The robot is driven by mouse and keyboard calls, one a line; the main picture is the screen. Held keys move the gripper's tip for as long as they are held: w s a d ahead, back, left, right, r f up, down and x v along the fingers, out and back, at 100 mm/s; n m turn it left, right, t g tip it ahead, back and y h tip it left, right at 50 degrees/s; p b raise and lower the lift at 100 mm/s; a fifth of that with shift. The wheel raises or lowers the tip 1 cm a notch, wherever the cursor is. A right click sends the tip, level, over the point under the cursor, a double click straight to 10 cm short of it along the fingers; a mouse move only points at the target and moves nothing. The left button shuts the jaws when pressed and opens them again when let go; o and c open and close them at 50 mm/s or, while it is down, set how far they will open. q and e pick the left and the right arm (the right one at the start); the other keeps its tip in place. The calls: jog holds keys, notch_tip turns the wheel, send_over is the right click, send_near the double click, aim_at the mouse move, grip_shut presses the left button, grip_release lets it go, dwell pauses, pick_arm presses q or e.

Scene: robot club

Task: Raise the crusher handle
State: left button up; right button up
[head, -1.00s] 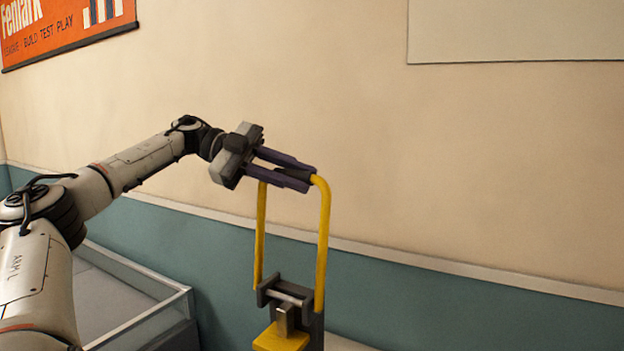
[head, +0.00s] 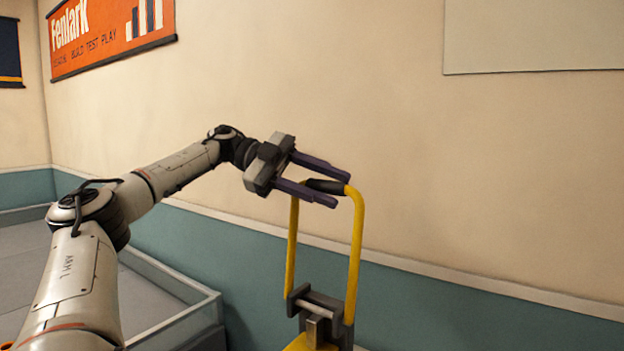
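The crusher handle (head: 356,245) is a yellow U-shaped bar with a black grip (head: 325,186) across its top. It stands upright from the dark pivot bracket (head: 348,330) of the crusher, in the lower middle of the head view. My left gripper (head: 340,189) is at the top of the handle. Its two purple fingers are spread apart, one on each side of the black grip, with a visible gap around it. The crusher's yellow lower part (head: 310,343) is cut off by the bottom edge. My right gripper is not in view.
A low grey tray-like enclosure with a pale rim (head: 190,310) lies at the lower left under my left arm. A cream and teal wall (head: 450,300) runs behind the crusher. An orange banner (head: 110,38) hangs high on it. The space right of the handle looks clear.

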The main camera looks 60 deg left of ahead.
pick_arm(q)
jog(key=p+v, duration=0.3)
jog(key=v, duration=0.6)
jog(key=shift+s+a+p, duration=0.2)
jog(key=shift+a+p, duration=0.05)
jog(key=shift+p, duration=0.15)
jog(key=shift+r, duration=0.1)
